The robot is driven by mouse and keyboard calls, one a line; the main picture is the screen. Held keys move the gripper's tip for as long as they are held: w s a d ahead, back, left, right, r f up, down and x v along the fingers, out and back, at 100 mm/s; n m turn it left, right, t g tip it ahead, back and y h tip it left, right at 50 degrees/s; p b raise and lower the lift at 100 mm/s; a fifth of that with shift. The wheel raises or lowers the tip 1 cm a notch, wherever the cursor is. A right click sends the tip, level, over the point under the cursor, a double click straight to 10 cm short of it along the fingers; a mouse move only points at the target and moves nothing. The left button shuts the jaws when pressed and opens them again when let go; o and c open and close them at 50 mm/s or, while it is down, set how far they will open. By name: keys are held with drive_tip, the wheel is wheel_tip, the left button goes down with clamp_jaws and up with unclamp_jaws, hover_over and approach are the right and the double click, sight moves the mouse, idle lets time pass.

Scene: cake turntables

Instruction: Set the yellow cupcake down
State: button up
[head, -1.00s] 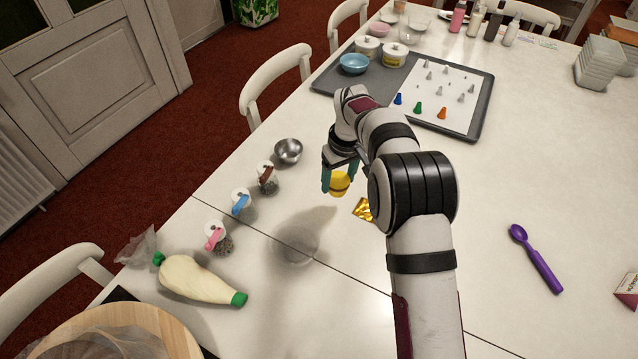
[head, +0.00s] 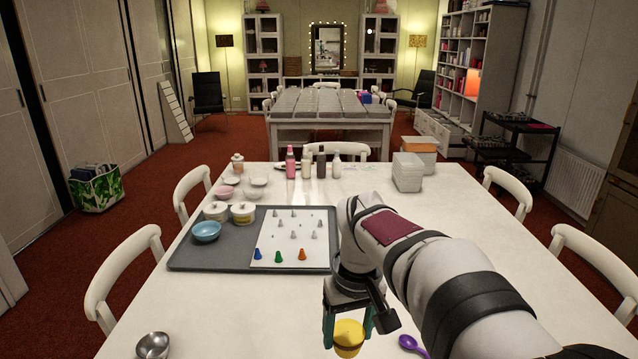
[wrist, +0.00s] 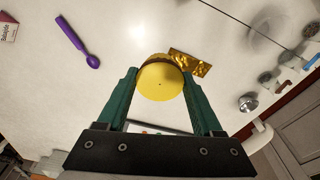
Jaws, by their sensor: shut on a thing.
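The yellow cupcake (head: 348,336) is between the green fingers of my gripper (head: 347,325), near the bottom of the head view. In the wrist view the cupcake (wrist: 160,82) shows its round yellow face, with a strip of brown at its edge. My gripper (wrist: 160,88) is shut on it, one finger on each side. I cannot tell from these views whether the cupcake touches the table (wrist: 130,40) or hangs above it.
A gold foil piece (wrist: 192,63) lies close beside the cupcake. A purple scoop (head: 412,346) lies to the right and a metal bowl (head: 153,345) to the left. A grey tray (head: 190,258) with small nozzles is further back. The table's right side is mostly clear.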

drive_tip(key=s+d+r+m, duration=0.3)
drive_tip(key=s+d, duration=0.2)
drive_tip(key=shift+s+d, duration=0.2)
drive_tip(key=shift+d, duration=0.15)
